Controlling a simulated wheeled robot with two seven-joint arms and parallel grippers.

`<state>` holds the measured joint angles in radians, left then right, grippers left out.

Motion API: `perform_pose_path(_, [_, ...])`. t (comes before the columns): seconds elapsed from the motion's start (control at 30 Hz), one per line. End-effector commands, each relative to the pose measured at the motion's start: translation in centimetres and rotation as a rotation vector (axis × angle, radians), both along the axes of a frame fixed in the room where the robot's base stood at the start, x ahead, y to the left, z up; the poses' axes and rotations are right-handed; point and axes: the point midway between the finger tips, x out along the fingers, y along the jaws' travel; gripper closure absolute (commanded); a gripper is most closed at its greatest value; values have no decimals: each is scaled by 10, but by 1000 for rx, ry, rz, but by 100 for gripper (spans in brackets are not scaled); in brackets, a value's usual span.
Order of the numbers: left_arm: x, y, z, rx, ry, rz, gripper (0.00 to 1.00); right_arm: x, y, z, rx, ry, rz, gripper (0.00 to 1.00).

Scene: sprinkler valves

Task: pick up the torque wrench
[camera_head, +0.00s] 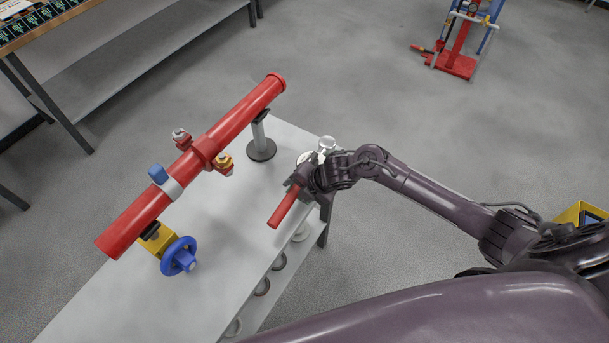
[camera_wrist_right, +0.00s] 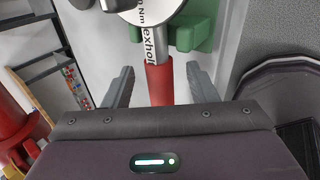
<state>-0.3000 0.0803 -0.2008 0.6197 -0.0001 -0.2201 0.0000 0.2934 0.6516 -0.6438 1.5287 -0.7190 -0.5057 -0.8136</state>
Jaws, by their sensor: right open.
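The torque wrench (camera_head: 281,210) shows its red handle over the right edge of the table in the head view. In the right wrist view, its red handle (camera_wrist_right: 158,82) runs between my fingers, with a grey shaft and a round white dial at the top. My right gripper (camera_head: 296,181) is open, one finger on either side of the handle (camera_wrist_right: 160,72), with visible gaps. In the head view, my gripper and wrist hide much of the wrench. A green block (camera_wrist_right: 196,30) is beside and beneath the shaft. My left gripper is not in view.
A red pipe (camera_head: 232,126) with fittings and a blue handwheel (camera_head: 179,256) stands on the grey table (camera_head: 215,285). Its stand (camera_head: 261,147) is left of my gripper. A shelf unit (camera_head: 150,50) is behind, and a red stand (camera_head: 455,64) is far right.

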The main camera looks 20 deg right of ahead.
Motion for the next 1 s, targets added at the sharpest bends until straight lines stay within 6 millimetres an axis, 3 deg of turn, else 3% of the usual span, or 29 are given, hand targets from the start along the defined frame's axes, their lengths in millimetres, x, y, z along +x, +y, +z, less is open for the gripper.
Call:
perform_pose_path(0.27, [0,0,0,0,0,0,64,1,1,-3,0,-1,1,49])
perform_pose_path(0.67, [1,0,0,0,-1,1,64,1,1,-3,1,-1,0,100])
perform_pose_path(1.0, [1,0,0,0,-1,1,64,3,2,0,3,-7,0,100])
